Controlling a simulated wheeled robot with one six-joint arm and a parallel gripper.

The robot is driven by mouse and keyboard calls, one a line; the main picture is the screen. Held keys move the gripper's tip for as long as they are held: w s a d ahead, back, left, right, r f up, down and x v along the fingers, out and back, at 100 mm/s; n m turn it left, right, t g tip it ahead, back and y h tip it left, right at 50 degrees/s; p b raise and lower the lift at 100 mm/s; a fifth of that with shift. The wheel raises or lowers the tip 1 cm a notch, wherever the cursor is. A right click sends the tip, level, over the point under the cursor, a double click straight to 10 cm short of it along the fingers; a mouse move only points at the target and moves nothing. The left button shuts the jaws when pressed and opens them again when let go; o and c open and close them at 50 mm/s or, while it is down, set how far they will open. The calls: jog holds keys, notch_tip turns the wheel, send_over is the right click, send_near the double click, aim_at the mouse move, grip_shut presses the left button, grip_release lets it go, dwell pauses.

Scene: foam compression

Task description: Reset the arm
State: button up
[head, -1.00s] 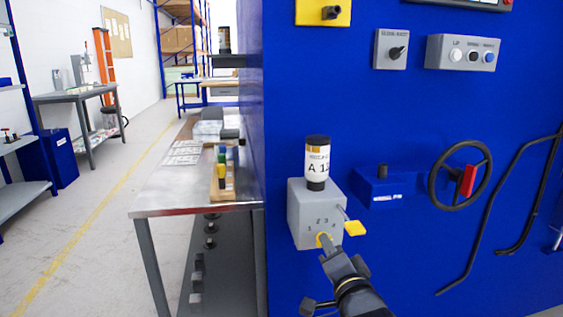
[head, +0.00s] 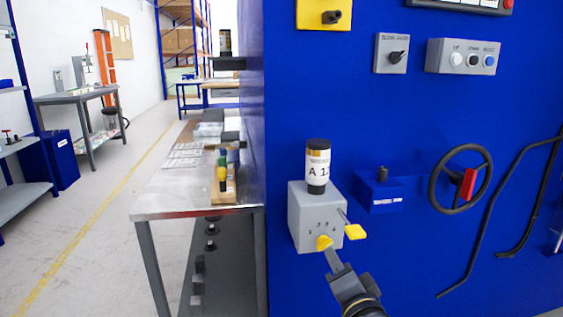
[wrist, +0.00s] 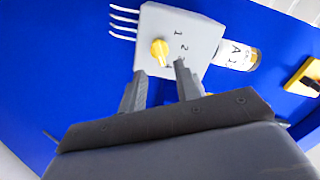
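My gripper (head: 333,262) is just below and in front of the grey box (head: 300,218) on the blue wall. In the wrist view my gripper (wrist: 160,70) has its two fingers spread, with nothing between them. The yellow knob (head: 324,242) on the box's front lies just beyond the fingertips; it also shows in the wrist view (wrist: 160,52), apart from both fingers. Numbers are printed beside the knob. A yellow-ended lever (head: 355,232) sticks out from the box's right side. A labelled bottle with a black cap (head: 318,165) stands upright on the box.
Bent black bars (head: 487,220) hang further right. A metal table (head: 170,195) stands left of the wall. The floor aisle (head: 110,200) is clear.

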jog(key=s+d+p, duration=0.1)
jog(key=s, duration=0.5)
jog(key=w, duration=0.3)
jog(key=w+a+b, duration=0.1)
jog(key=w, duration=0.3)
jog(key=w+a+b, duration=0.1)
jog(key=w, duration=0.3)
jog(key=shift+f, duration=0.1)
jog(key=shift+s+d+r+n+p, duration=0.1)
jog(key=shift+n+p, duration=0.05)
jog(key=shift+n, duration=0.25)
jog(key=shift+s+r+n+p, duration=0.1)
jog(key=shift+n+p, duration=0.05)
jog(key=shift+n, duration=0.25)
jog(key=n+p, duration=0.2)
jog(key=n, duration=0.3)
jog(key=shift+p, duration=0.3)
jog(key=shift+s+n+p, duration=0.15)
jog(key=shift+n+p, duration=0.25)
jog(key=shift+n, duration=0.4)
jog(key=g+p, duration=0.1)
jog(key=p, duration=0.2)
send_near(326, 245)
jog(key=s, duration=0.1)
jog(key=s+d, duration=0.1)
jog(key=shift+s+f+h, duration=0.1)
jog(key=shift+s+h, duration=0.15)
jog(key=shift+h, duration=0.15)
